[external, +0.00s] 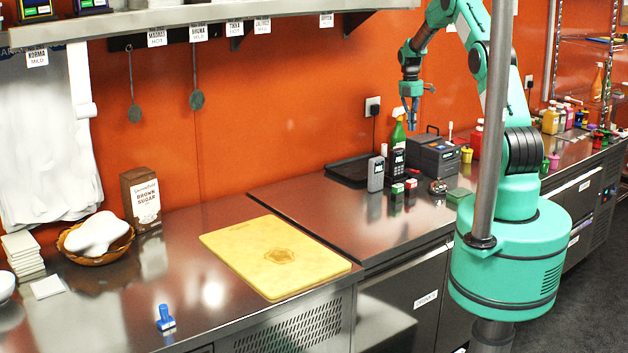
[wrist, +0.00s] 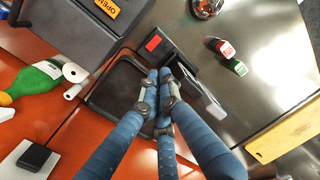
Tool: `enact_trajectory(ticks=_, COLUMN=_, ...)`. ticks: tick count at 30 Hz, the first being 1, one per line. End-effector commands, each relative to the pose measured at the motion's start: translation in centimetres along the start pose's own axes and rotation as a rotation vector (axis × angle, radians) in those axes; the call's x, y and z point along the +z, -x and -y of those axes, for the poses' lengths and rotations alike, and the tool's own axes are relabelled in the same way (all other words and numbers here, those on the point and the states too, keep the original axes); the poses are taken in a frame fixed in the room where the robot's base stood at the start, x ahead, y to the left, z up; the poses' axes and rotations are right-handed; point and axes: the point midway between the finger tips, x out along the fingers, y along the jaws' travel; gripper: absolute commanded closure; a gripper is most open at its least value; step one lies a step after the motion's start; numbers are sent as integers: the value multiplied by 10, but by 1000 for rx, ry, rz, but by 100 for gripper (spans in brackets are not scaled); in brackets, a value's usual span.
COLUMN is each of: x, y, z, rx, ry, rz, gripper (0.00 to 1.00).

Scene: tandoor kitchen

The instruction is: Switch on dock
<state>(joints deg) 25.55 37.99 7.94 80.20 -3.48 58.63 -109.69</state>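My gripper (external: 411,122) hangs above the back of the steel counter, fingers pointing down. In the wrist view its blue fingers (wrist: 165,76) come together at the tips, with nothing visible between them. Below them are a black tray (wrist: 105,92), a dark upright device with a red patch (wrist: 153,43) and a grey device (wrist: 212,108). In the external view the black tray (external: 345,170), grey device (external: 375,174) and dark device (external: 397,163) stand together. I cannot tell which of these is the dock, or see its switch clearly. The fingers appear above them, apart.
A dark box machine (external: 433,156) stands right of the devices. A green bottle (external: 398,132) stands behind, near a wall socket (external: 372,106) with a black plug. A yellow board (external: 275,255) lies left; a pole (external: 490,130) crosses before my arm.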

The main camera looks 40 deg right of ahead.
Motion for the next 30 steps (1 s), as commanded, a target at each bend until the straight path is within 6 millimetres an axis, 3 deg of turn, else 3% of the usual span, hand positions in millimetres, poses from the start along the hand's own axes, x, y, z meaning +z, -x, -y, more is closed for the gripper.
enact_trajectory(ticks=3, x=12, y=-18, z=-4, rx=-16, ry=40, rz=-6, gripper=100)
enact_trajectory(ticks=7, x=18, y=-28, z=-7, rx=-23, ry=65, rz=-10, gripper=100)
enact_trajectory(ticks=23, x=19, y=-34, z=-7, rx=-25, ry=70, rz=-11, gripper=100)
enact_trajectory(ticks=30, x=19, y=-51, z=-6, rx=-26, ry=69, rz=-11, gripper=100)
